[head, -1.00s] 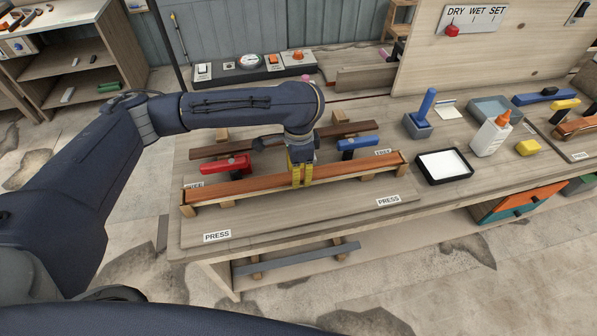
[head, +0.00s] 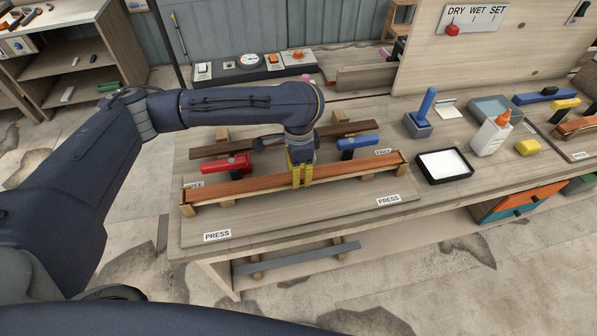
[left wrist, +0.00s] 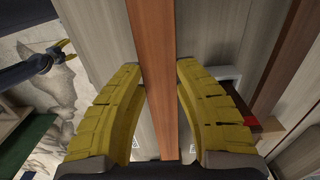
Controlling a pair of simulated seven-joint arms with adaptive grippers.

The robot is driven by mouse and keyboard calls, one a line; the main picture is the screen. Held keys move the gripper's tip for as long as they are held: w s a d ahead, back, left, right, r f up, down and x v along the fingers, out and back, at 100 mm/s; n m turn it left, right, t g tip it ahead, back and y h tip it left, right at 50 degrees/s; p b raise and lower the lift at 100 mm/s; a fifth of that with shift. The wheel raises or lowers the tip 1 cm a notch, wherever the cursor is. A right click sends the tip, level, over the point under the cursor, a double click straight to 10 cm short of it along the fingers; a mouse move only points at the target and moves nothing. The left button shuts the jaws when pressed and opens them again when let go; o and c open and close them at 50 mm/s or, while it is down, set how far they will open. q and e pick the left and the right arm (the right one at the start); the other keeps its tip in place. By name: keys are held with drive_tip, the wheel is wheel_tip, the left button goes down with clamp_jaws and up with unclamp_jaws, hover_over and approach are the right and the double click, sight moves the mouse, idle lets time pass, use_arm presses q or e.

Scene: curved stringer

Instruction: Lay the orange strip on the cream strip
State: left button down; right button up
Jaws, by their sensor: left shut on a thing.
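The orange strip (head: 250,184) is long, reddish brown-orange, and lies lengthwise over the cream strip (head: 350,182), whose pale edge shows along its front. The two look lined up; I cannot tell whether they touch along their whole length. My left gripper (head: 302,182) is shut on the orange strip near its middle, coming down from above. In the left wrist view the yellow fingers (left wrist: 160,95) stand on both sides of the orange strip (left wrist: 152,60). My right gripper (left wrist: 66,50) shows small at the upper left of that view, its yellow fingers apart and empty.
A red clamp (head: 226,166) and a blue clamp (head: 358,143) stand behind the strips. A dark brown strip (head: 340,129) lies farther back. A black-rimmed tray (head: 444,166) and a glue bottle (head: 490,136) are to the right. The board in front, by the PRESS labels (head: 217,236), is clear.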

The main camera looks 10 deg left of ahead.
use_arm(q)
drive_tip(key=shift+f, duration=0.3)
drive_tip(key=shift+c, duration=1.6)
unclamp_jaws()
drive_tip(key=shift+r, duration=4)
